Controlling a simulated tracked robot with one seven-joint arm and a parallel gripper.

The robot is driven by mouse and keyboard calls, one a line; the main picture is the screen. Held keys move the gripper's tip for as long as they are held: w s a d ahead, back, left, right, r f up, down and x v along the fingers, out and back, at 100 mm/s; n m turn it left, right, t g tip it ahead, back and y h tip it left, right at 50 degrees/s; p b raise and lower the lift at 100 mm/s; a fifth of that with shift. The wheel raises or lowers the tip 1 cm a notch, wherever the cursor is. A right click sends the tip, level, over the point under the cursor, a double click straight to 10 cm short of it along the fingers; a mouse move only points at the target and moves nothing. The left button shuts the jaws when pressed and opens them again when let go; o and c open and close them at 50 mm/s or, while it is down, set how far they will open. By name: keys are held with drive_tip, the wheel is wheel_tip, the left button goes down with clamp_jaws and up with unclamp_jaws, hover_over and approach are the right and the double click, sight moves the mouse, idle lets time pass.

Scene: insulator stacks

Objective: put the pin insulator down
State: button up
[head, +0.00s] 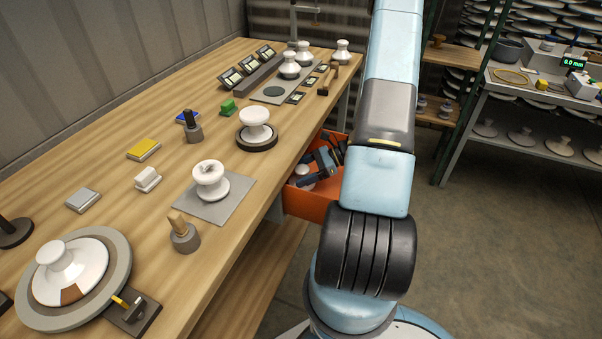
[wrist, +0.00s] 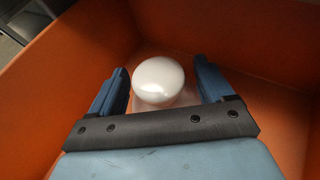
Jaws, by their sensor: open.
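A white pin insulator (wrist: 158,80) stands on the floor of the orange drawer (wrist: 60,90), seen from above in the wrist view. My gripper (wrist: 161,72) is open, with one blue finger on each side of the insulator and a visible gap on both sides. In the head view the drawer (head: 312,206) is pulled out of the bench's right side. A bit of the white insulator (head: 302,171) shows in it beside the dark blue gripper parts. My arm hides the drawer's right part.
The drawer walls stand close around my gripper. The wooden bench (head: 120,185) carries several white insulators, including one on a grey plate (head: 232,209) and one on a dark round base (head: 257,143). A shelf rack (head: 545,90) stands at the right. Floor between is clear.

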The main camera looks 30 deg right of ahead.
drive_tip(key=v, duration=1.2)
